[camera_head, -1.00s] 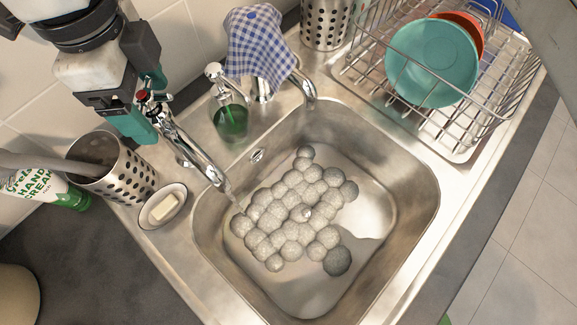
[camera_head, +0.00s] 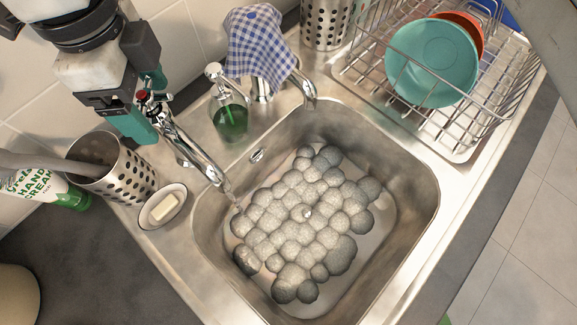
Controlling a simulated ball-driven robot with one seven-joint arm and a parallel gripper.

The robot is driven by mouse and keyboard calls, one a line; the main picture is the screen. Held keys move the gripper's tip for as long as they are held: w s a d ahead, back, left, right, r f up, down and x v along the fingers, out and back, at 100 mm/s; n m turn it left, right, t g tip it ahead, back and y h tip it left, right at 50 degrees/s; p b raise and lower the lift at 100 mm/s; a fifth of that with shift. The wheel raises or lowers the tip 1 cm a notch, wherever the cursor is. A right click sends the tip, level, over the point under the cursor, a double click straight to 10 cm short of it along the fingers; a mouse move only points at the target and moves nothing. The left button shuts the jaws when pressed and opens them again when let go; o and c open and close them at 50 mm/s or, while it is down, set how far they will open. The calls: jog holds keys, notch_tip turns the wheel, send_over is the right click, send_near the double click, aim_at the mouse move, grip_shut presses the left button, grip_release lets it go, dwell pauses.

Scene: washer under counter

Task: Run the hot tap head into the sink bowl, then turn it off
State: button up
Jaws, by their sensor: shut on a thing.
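The hot tap (camera_head: 188,147), chrome with a red mark on its head (camera_head: 142,96), stands at the left of the sink. Its spout points over the sink bowl (camera_head: 405,190), and a short stream shows at the spout's tip. My gripper (camera_head: 150,106), with teal fingers, is shut on the tap head; the fingers partly hide it. A wide cluster of grey rounded blobs, seemingly the water (camera_head: 300,220), covers much of the bowl's floor below the spout.
A second tap with a blue checked cloth (camera_head: 258,45) stands behind the bowl. A green soap bottle (camera_head: 229,115) is between the taps. A soap dish (camera_head: 163,207), a perforated steel holder (camera_head: 130,178) and a dish rack (camera_head: 458,135) flank the sink.

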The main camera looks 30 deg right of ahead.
jog(key=shift+f+m+b, duration=0.1)
jog(key=shift+m+b, duration=0.4)
jog(key=shift+m, duration=0.4)
jog(key=m+b, duration=0.1)
jog(key=m, duration=0.2)
jog(key=shift+m, duration=0.4)
jog(key=m+b, duration=0.1)
jog(key=m, duration=0.1)
jog(key=shift+m+b, duration=0.3)
jog(key=shift+m, duration=0.9)
jog(key=o, duration=0.8)
